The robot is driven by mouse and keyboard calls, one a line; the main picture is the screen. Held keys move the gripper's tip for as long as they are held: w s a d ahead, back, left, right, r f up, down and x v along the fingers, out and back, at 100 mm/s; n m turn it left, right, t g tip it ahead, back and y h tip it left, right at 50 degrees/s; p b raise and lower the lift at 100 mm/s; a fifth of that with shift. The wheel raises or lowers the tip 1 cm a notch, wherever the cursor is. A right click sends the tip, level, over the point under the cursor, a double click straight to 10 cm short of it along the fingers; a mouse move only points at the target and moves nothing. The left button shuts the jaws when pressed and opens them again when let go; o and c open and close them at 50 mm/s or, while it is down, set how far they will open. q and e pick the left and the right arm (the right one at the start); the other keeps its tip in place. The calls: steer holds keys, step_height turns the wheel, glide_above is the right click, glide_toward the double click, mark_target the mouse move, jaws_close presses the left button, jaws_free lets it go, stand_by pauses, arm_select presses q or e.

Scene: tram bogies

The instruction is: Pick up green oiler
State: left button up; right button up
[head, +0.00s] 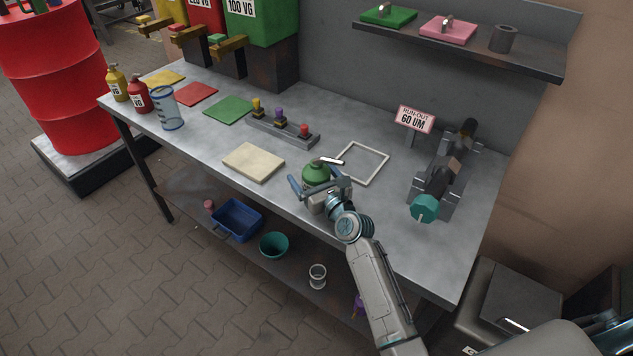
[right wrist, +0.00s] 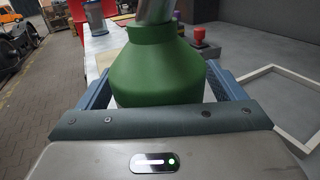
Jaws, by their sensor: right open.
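The green oiler (head: 316,173) stands on the grey workbench near its front edge, with a metal spout pointing right in the head view. In the right wrist view the green oiler (right wrist: 157,70) fills the middle, close to the palm. My right gripper (head: 318,185) is open, with one blue finger on each side of the oiler. In the right wrist view the fingers (right wrist: 157,85) flank the oiler's lower body, which is partly hidden by the gripper. I cannot tell whether they touch it. My left gripper is not in view.
A beige pad (head: 253,162) lies left of the oiler, and a white square frame (head: 361,163) lies to its right. Behind is a rack (head: 283,132) with coloured knobs. A shaft on stands (head: 440,180) is at the right. Clear bench lies in front of the frame.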

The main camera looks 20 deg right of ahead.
steer(key=shift+c, duration=0.2)
steer(key=shift+r, duration=0.1)
steer(key=c, duration=1.4)
steer(key=shift+c, duration=0.2)
